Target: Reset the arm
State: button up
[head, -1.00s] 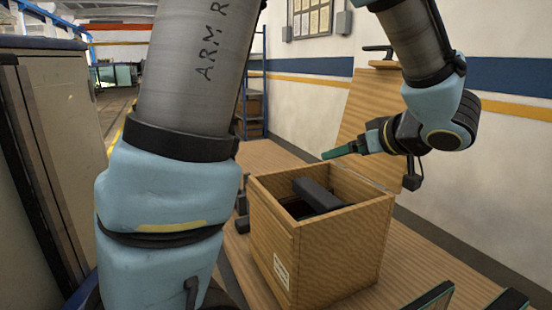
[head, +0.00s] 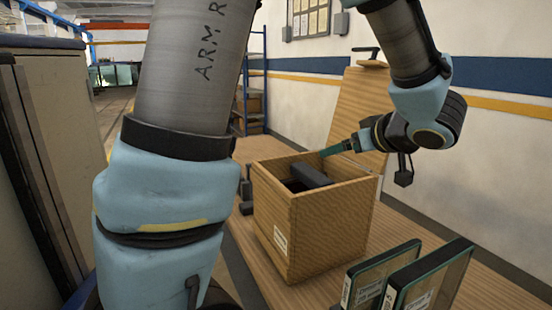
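My gripper (head: 335,149) is at the upper right, with dark green fingers pointing left, beside the raised lid and just above the back rim of the open wooden box. It is seen side-on, so I cannot tell whether the fingers are apart. Nothing shows hanging from it. My arm comes down from the top right and bends at the blue and black wrist. A large pale blue and grey link of mine fills the left middle.
The open wooden box (head: 320,235) stands on a plank surface, with a dark block (head: 311,175) inside. Its lid (head: 357,100) stands up behind. Two framed panels (head: 382,275) (head: 430,282) stand at the lower right. A cabinet (head: 60,150) is on the left.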

jog(key=w+a+f+m+h, duration=0.1)
jog(key=w+h, duration=0.1)
jog(key=w+a+f+m+h, duration=0.2)
jog(key=w+a+f+m+g+h, duration=0.1)
jog(key=w+a+h, duration=0.1)
jog(key=w, duration=0.1)
jog(key=shift+a+f+h, duration=0.15)
jog(key=shift+a+h, duration=0.05)
jog(key=shift+h, duration=0.2)
jog(key=s+a+f+m+g+y, duration=0.1)
jog(key=s+a+f+g, duration=0.4)
jog(key=a, duration=0.3)
jog(key=s+a+f+m+g+y, duration=0.15)
jog(key=s+a+f, duration=0.25)
jog(key=s+a, duration=0.4)
notch_tip(320, 180, down, 12)
jog(key=s+g+b, duration=0.2)
jog(key=b, duration=0.8)
jog(key=shift+a+r, duration=0.2)
jog(key=shift+a, duration=0.1)
jog(key=shift+n+h, duration=0.25)
